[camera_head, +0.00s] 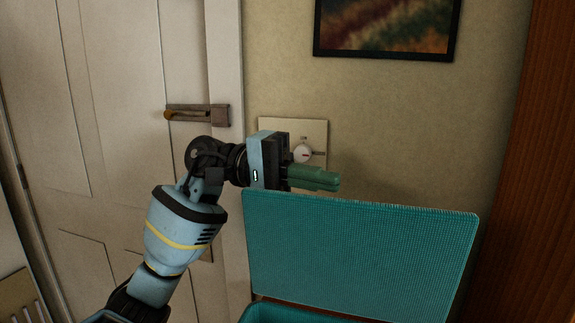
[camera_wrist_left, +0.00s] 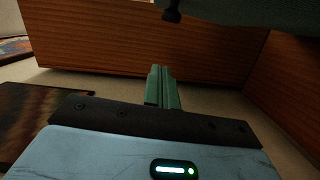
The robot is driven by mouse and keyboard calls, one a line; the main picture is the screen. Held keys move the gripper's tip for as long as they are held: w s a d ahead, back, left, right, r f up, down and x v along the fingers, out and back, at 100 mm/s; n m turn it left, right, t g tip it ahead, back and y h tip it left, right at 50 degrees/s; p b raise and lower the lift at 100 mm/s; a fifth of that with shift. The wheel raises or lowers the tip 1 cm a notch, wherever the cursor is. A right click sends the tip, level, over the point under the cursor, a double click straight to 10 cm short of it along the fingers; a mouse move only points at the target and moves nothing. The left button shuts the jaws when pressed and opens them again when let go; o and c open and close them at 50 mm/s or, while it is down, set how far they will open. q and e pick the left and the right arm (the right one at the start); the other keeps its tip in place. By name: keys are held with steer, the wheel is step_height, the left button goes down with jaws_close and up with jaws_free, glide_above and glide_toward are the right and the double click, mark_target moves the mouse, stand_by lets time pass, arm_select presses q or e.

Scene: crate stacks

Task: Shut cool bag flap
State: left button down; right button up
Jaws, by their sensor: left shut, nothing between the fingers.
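The teal cool bag flap (camera_head: 360,250) stands raised, its textured face toward the head camera. Below it a strip of the teal cool bag (camera_head: 285,313) shows at the bottom edge of the head view; the rest is cut off. My left gripper (camera_head: 338,183) is shut and empty, with its green fingers just above the flap's top edge, toward its left part. I cannot tell whether the fingers touch the flap. The shut fingers also show in the left wrist view (camera_wrist_left: 162,72). My right gripper is not in view.
A white door with a latch (camera_head: 200,113) stands at the left. A wall plate with a round dial (camera_head: 303,153) is behind the gripper. A framed picture (camera_head: 387,25) hangs above. A wooden panel (camera_head: 530,170) rises close at the right of the flap.

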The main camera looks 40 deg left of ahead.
mark_target(330, 198)
arm_select(q)
steer(key=shift+s+d+f+p, duration=0.1)
steer(key=shift+s+d+p, duration=0.1)
steer(key=shift+s+d, duration=0.35)
steer(key=shift+s+d+f+p, duration=0.1)
steer(key=shift+s+d+p, duration=0.25)
steer(key=shift+d, duration=0.45)
steer(key=shift+s+d+p, duration=0.1)
steer(key=shift+s+d, duration=0.4)
steer(key=shift+d, duration=0.15)
